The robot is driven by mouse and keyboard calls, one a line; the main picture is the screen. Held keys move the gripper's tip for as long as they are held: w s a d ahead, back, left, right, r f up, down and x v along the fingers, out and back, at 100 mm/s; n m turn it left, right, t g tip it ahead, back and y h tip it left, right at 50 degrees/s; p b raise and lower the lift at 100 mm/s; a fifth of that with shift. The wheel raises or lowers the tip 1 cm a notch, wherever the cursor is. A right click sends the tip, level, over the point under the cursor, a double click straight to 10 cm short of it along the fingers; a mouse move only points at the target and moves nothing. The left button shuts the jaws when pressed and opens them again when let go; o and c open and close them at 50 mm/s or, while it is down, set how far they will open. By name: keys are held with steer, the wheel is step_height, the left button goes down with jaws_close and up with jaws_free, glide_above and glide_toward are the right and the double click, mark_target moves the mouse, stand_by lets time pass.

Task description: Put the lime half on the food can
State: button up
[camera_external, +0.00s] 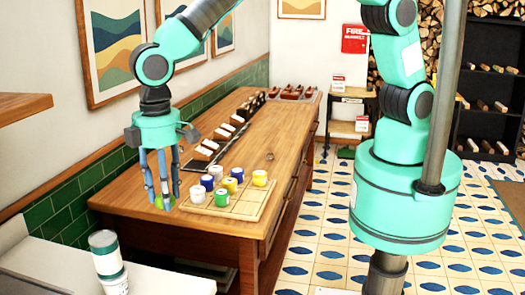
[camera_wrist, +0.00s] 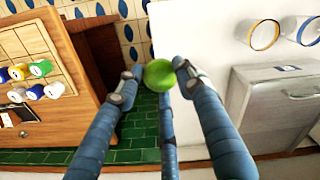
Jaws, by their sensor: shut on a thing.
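The green lime half (camera_external: 158,202) is held between the fingers of my gripper (camera_external: 162,196), in the air beside the left end of the wooden counter. The wrist view shows the lime half (camera_wrist: 159,74) pinched between the fingertips of my gripper (camera_wrist: 158,80). Two can-like cylinders stand on a white surface at lower left in the external view: a green and white one (camera_external: 104,256) and a white one (camera_external: 115,284) partly cut off. The wrist view shows two cylinders at upper right, one yellow-rimmed (camera_wrist: 264,35) and one blue-rimmed (camera_wrist: 308,31). I cannot tell which is the food can.
The wooden counter (camera_external: 150,212) holds a board (camera_external: 247,206) with several small white, blue, yellow and green cylinders. The white surface (camera_external: 45,262) is mostly clear left of the cans. A green tiled wall (camera_external: 85,202) runs behind the counter.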

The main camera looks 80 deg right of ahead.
steer(key=p, duration=0.2)
glide_above(102, 238)
steer(key=shift+f, duration=0.75)
steer(key=shift+f, duration=1.75)
steer(key=shift+f, duration=0.15)
steer(key=o, duration=0.7)
steer(key=shift+o, duration=0.2)
step_height(102, 238, up, 12)
steer(key=shift+b, duration=0.35)
